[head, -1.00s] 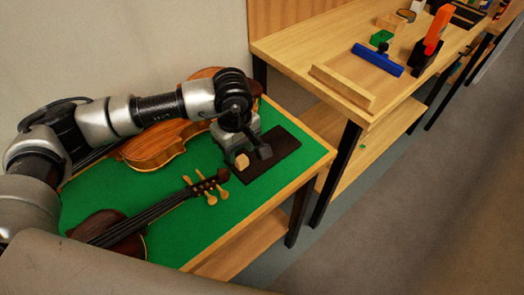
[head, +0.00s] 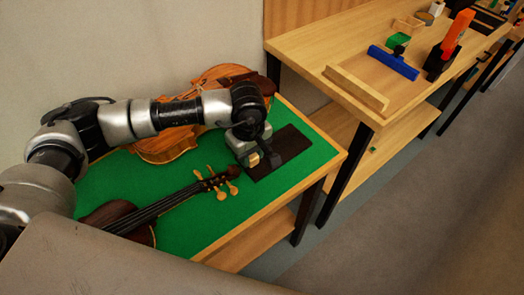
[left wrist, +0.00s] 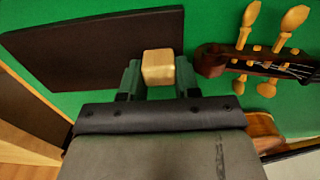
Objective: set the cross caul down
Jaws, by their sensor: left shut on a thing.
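The cross caul appears to be the small pale wooden block (head: 253,158). My left gripper (head: 260,159) is shut on it and points down at the dark flat mat (head: 291,143) on the green bench top. In the left wrist view the caul (left wrist: 158,67) sits between the two fingertips, in front of the mat's (left wrist: 100,48) right edge. Whether its underside touches anything is hidden. My right gripper is in neither view.
A violin (head: 150,207) lies with its scroll and pegs just left of the gripper. Another violin body (head: 165,147) lies behind the arm. The green bench top (head: 270,197) is clear in front of the mat. A wooden bench (head: 340,55) with tools stands to the right.

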